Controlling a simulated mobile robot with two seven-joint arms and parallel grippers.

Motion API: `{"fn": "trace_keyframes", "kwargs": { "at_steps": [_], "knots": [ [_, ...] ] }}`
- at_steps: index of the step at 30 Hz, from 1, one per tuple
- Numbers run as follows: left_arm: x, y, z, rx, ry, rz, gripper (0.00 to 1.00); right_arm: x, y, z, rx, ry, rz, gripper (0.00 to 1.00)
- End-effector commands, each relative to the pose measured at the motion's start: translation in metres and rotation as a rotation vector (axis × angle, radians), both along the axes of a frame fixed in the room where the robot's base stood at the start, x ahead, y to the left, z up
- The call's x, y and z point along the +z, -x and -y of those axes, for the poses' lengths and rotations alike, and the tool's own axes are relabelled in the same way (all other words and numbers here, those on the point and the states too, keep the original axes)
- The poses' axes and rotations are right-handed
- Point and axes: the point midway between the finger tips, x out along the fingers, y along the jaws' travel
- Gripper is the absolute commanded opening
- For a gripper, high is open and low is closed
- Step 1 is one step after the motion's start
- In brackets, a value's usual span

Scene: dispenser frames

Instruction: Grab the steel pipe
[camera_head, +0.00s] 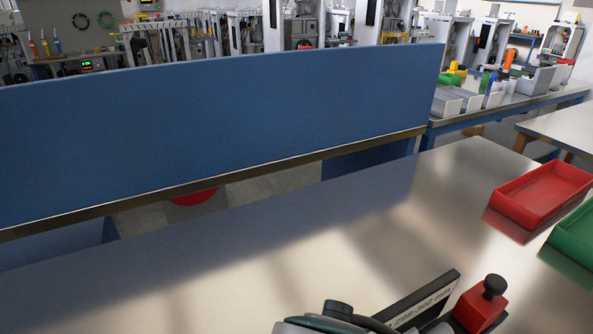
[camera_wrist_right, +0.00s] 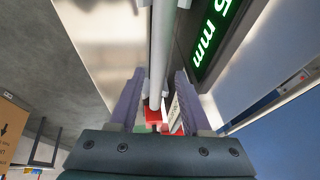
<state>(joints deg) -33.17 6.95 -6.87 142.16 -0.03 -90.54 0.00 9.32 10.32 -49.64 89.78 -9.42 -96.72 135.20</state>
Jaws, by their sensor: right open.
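A light grey steel pipe (camera_wrist_right: 159,60) runs lengthwise up the middle of the right wrist view. My right gripper (camera_wrist_right: 160,76) is open, with its two purple fingers on either side of the pipe. Whether either finger touches it, I cannot tell. A red block (camera_wrist_right: 153,115) shows near the pipe's lower end, between the fingers. I cannot make out the pipe in the head view. My left gripper is not in view.
A red block with a black knob (camera_head: 480,306) and a dark labelled bar (camera_head: 425,300) are at the table's near edge. A red tray (camera_head: 527,212) and a green tray (camera_head: 572,240) lie at the right. A green-lit display (camera_wrist_right: 210,35) flanks the pipe. The metal tabletop (camera_head: 290,245) is mostly clear.

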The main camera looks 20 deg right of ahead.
Motion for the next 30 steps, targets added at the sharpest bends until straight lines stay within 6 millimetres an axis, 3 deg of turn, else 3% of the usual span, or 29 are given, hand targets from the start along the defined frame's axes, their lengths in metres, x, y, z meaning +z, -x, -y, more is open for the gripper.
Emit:
{"fn": "trace_keyframes", "kwargs": {
  "at_steps": [9,19,30],
  "knots": [
    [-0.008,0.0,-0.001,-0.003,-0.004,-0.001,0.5,-0.041,-0.007,0.021,0.001,0.002,-0.002,0.48],
    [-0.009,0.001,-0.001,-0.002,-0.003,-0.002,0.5,-0.046,-0.008,0.023,0.002,-0.001,-0.001,0.47],
    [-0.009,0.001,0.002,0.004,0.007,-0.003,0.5,-0.046,-0.008,0.023,0.002,-0.001,-0.001,0.05]
  ]
}}
